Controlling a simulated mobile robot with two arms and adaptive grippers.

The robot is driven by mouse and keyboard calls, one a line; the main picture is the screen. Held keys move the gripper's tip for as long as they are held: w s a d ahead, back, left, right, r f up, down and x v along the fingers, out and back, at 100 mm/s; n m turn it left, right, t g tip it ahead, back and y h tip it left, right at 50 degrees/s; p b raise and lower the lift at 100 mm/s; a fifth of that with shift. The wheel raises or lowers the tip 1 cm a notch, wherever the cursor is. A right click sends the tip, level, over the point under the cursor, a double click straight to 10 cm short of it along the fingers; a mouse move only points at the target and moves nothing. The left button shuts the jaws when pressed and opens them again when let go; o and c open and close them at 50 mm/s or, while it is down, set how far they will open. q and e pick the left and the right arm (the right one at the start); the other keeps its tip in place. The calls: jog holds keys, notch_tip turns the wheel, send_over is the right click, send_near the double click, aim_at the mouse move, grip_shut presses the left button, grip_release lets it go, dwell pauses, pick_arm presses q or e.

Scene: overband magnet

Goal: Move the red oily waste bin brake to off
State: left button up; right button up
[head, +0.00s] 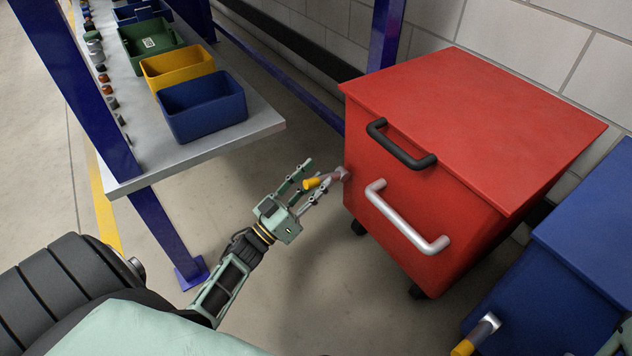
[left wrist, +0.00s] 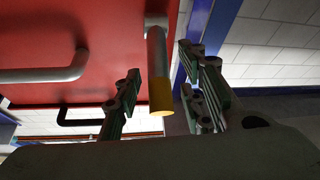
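The red oily waste bin (head: 470,115) stands on the floor against the wall, with a black handle on its lid edge and a silver handle on its front. Its brake lever (head: 334,176) is a grey metal bar with a yellow tip, sticking out from the left part of the front face. My left gripper (head: 315,177) is open at the lever. In the left wrist view the lever (left wrist: 158,70) reaches down between the spread fingers, with gaps on both sides. The red bin (left wrist: 100,45) fills the upper left there.
A blue bin (head: 560,275) with a similar yellow-tipped lever (head: 476,335) stands to the right. A grey shelf (head: 240,130) on blue posts, holding blue, yellow and green trays, is to the left. The floor between shelf and red bin is clear.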

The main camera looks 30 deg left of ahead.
pick_arm(q)
grip_shut()
dwell(0.4)
